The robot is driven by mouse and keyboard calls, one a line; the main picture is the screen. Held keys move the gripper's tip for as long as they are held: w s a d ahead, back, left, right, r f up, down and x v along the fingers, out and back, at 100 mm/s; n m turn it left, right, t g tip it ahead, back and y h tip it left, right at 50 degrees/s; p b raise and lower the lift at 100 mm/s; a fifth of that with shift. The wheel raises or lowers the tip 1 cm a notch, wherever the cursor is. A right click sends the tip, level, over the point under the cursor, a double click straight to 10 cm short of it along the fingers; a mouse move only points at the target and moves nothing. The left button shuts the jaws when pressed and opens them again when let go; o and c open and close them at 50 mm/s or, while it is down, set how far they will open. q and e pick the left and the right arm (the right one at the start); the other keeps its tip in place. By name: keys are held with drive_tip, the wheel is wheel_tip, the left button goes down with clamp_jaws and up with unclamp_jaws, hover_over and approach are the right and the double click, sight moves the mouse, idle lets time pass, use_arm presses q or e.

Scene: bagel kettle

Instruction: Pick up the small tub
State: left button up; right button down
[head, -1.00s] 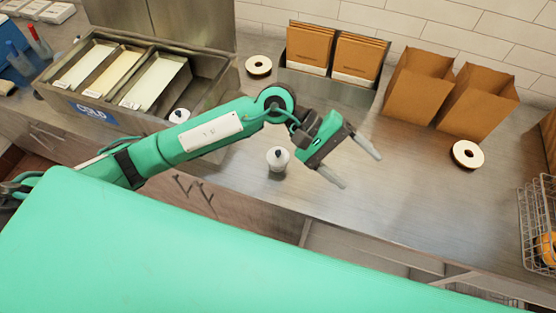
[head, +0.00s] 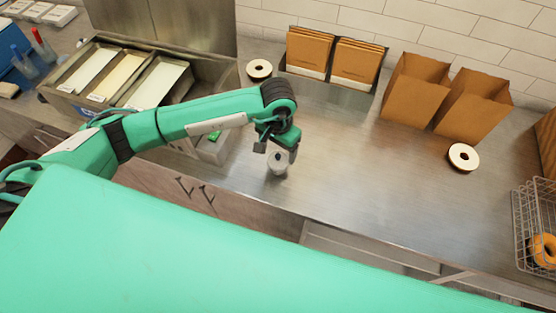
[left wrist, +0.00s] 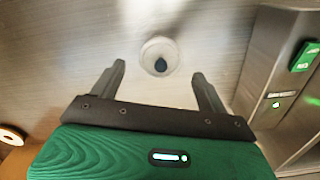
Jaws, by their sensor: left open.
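In the left wrist view, the tub (left wrist: 160,58) shows from above, slightly beyond and between the two spread fingertips of the left gripper (left wrist: 158,76). The fingers are open and empty, and I see no contact with the tub. My right gripper is not in view.
A steel box with a green label (head: 214,147) stands left of the tub, also in the wrist view (left wrist: 285,80). The topping bin (head: 118,77) is further left. Rolls (head: 259,69) (head: 463,157) and paper bags (head: 416,88) lie behind and right.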

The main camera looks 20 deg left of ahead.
sight(277, 156)
use_arm(q)
wheel_tip(277, 156, down, 2)
drive_tip(key=shift+f, duration=0.1)
drive_tip(key=shift+f+p, duration=0.1)
drive_tip(key=shift+p, duration=0.4)
wheel_tip(277, 156, down, 4)
drive_tip(key=p, duration=0.3)
drive_tip(key=shift+s+a+f, duration=0.1)
drive_tip(key=shift+f, duration=0.35)
drive_tip(key=c, duration=0.9)
